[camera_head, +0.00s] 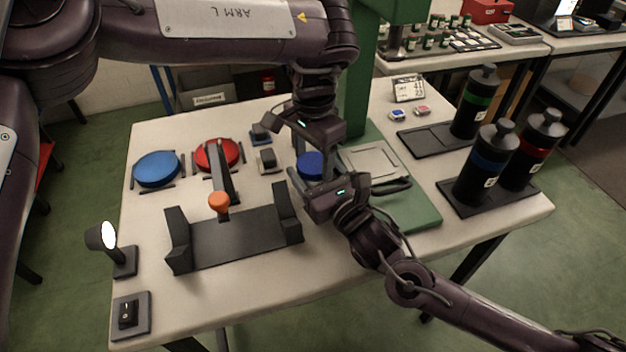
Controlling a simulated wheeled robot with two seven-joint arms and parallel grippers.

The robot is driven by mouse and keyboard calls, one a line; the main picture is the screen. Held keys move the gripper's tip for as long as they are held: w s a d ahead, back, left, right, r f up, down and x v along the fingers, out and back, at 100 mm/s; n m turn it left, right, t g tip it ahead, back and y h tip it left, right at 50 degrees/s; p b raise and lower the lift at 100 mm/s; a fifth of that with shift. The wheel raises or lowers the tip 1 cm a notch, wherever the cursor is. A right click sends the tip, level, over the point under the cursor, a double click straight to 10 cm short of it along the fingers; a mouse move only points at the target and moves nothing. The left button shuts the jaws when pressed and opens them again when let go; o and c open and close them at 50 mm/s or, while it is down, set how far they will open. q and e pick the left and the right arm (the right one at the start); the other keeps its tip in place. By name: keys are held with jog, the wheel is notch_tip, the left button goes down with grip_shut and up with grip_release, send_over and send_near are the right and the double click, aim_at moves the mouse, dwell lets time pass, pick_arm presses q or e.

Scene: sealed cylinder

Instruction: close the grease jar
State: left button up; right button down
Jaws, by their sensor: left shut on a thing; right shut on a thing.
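A round dark-blue part (309,164) sits between my two grippers near the table's middle, by the green base; most of it is hidden, so I cannot tell lid from jar body. My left gripper (312,150) reaches it from above and behind. My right gripper (309,181) reaches it from the lower right. Both look shut on it, though the contacts are partly hidden. A blue disc (157,168) and a red disc (217,154) lie at the left between dark rails; whether they are lids is unclear.
A black cradle (240,238) and an orange-knobbed lever (219,202) stand in front. A lamp (103,237) and a switch (128,313) are at the left edge. Green (474,103), blue (486,163) and red (532,150) banded bottles stand right. A green column (358,90) rises behind.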

pick_arm(q)
jog(key=m, duration=0.6)
jog(key=shift+s+m, duration=0.1)
jog(key=shift+m, duration=0.2)
jog(key=o, duration=1.1)
jog(key=shift+c, duration=0.2)
jog(key=shift+r, duration=2.25)
